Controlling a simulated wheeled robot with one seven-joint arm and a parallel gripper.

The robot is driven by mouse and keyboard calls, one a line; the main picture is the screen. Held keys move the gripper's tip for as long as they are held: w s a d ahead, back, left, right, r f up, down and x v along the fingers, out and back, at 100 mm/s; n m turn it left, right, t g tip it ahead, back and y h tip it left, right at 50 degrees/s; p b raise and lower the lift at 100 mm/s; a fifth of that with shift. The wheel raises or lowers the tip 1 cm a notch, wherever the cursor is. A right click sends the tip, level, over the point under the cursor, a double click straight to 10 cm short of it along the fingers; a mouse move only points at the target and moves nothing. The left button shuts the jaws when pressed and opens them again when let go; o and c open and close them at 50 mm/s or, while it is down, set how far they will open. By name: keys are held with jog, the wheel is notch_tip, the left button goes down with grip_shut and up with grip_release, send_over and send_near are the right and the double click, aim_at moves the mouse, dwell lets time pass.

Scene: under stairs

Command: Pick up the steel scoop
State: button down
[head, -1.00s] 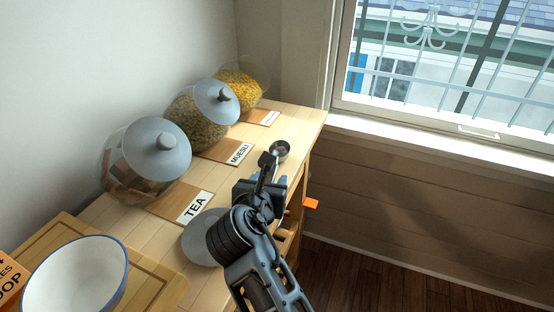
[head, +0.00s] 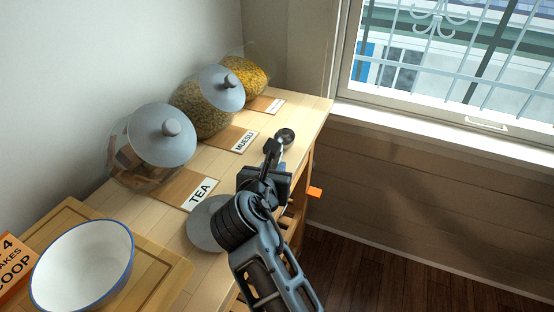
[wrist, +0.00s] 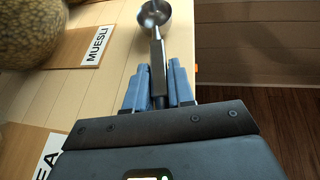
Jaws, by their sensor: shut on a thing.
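The steel scoop (wrist: 157,42) is in the wrist view, its round bowl at the top and its handle running down between my fingers. My gripper (wrist: 159,88) is shut on the handle, with a blue finger on each side. In the head view the scoop's bowl (head: 285,136) shows just beyond my gripper (head: 272,155), over the wooden top near its right edge. The fingers are partly hidden there by my own arm. I cannot tell whether the scoop is clear of the surface.
Glass jars of tea (head: 140,165), muesli (head: 203,112) and yellow pieces (head: 246,76) stand along the wall. A grey disc (head: 204,228) lies beside my arm. A white bowl (head: 82,265) sits on a wooden board (head: 165,262) at the left. Open floor lies right.

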jog(key=shift+r, duration=0.6)
notch_tip(320, 180, up, 3)
jog(key=shift+f, duration=0.1)
jog(key=s+d+r, duration=0.4)
jog(key=d+r, duration=0.3)
jog(key=d, duration=0.4)
jog(key=shift+p, duration=0.3)
jog(key=shift+a+r, duration=0.1)
dwell(0.8)
